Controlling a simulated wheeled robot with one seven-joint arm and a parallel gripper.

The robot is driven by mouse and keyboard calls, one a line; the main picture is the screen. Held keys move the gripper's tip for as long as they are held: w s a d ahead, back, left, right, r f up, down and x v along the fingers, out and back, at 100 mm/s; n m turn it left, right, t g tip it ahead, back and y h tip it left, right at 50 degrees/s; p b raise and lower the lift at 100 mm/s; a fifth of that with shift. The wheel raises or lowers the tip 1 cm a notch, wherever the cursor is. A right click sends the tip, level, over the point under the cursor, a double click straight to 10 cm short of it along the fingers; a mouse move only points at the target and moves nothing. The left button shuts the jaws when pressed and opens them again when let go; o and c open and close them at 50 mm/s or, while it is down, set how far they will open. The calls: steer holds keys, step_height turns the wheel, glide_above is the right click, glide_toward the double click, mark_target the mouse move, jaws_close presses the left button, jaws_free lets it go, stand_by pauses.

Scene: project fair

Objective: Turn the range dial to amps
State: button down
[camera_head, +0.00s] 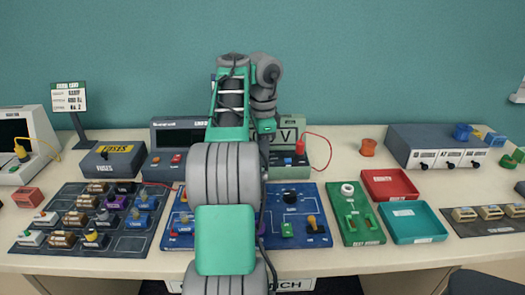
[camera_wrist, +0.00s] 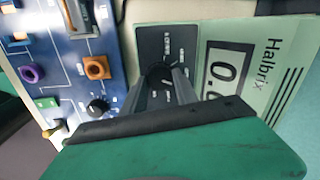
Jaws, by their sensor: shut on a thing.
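The green Halbrix meter (camera_wrist: 235,38) fills the upper right of the wrist view, with a display (camera_wrist: 225,72) that reads 0 and a part-hidden digit. Its black dial panel (camera_wrist: 155,42) has white range marks too small to read. My gripper (camera_wrist: 164,78) is shut on the black range dial (camera_wrist: 158,70) on that panel. The fingers cover much of the dial, and its pointer direction cannot be told. In the head view the meter (camera_head: 289,120) stands behind the blue board, and my arm hides the dial and fingertips.
A blue circuit board (camera_wrist: 65,50) with a black knob (camera_wrist: 97,106) lies beside the meter. A red lead (camera_head: 328,146) loops to the meter's right. A grey unit (camera_head: 165,138) stands at left. A green board (camera_head: 352,226) and red tray (camera_head: 388,184) lie at right.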

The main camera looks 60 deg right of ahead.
steer(key=m+p, duration=0.1)
steer(key=m, duration=0.3)
steer(key=shift+r+m, duration=0.1)
steer(key=shift+m, duration=0.2)
steer(key=m+p, duration=0.1)
steer(key=m, duration=0.3)
steer(key=shift+a+m, duration=0.1)
steer(key=shift+m, duration=0.3)
steer(key=shift+g, duration=0.3)
steer(key=c, duration=0.9)
jaws_free()
steer(key=shift+c, duration=0.2)
steer(key=r+p, duration=0.3)
steer(key=r, duration=0.1)
steer(key=r+p, duration=0.3)
steer(key=p, duration=0.1)
steer(key=shift+w+a+r, duration=0.1)
steer(key=shift+a+r, duration=0.1)
steer(key=shift+r, duration=0.2)
steer(key=shift+f, duration=0.1)
